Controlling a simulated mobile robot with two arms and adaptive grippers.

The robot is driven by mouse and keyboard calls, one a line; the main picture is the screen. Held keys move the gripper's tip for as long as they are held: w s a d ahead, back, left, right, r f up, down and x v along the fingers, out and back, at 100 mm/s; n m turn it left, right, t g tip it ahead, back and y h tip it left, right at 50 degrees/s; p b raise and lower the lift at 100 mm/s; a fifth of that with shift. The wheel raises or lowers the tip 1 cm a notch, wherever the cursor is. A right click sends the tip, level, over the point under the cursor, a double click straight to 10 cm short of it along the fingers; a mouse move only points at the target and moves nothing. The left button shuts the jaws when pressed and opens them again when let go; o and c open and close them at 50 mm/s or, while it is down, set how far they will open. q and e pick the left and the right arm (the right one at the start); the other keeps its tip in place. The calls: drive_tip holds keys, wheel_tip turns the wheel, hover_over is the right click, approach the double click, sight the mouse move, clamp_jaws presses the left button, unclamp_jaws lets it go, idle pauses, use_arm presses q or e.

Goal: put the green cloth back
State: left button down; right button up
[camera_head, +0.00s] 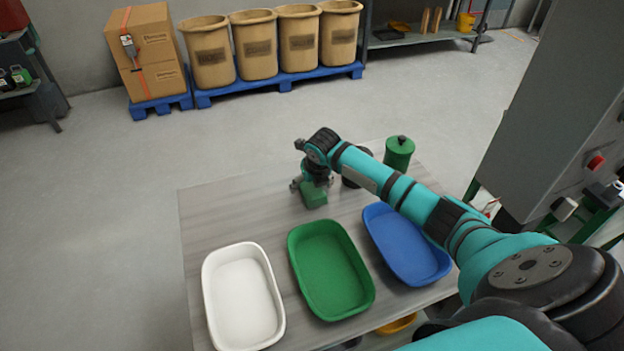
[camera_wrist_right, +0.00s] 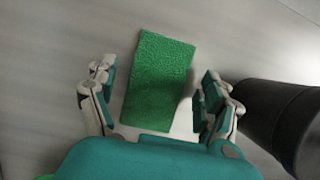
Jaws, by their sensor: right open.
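The green cloth (camera_head: 314,195) lies on the table under my right gripper (camera_head: 312,186). In the right wrist view the cloth (camera_wrist_right: 158,82) is a green textured rectangle, slightly tilted, between the open fingers of my right gripper (camera_wrist_right: 158,100). There is a gap on each side of the cloth, so the fingers do not appear to touch it. A green tray (camera_head: 330,270) sits on the table, nearer to me than the cloth, between a white tray (camera_head: 243,297) and a blue tray (camera_head: 407,245). All three trays look empty. My left gripper is not in view.
A black cylinder (camera_wrist_right: 290,115) stands close to the right finger in the wrist view. A green canister (camera_head: 399,153) stands at the table's back right. The table (camera_head: 225,212) is clear at its back left. A grey machine cabinet (camera_head: 555,110) rises at the right.

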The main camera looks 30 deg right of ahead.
drive_tip(key=v, duration=1.2)
drive_tip(key=shift+b, duration=0.45)
drive_tip(key=shift+f, duration=0.1)
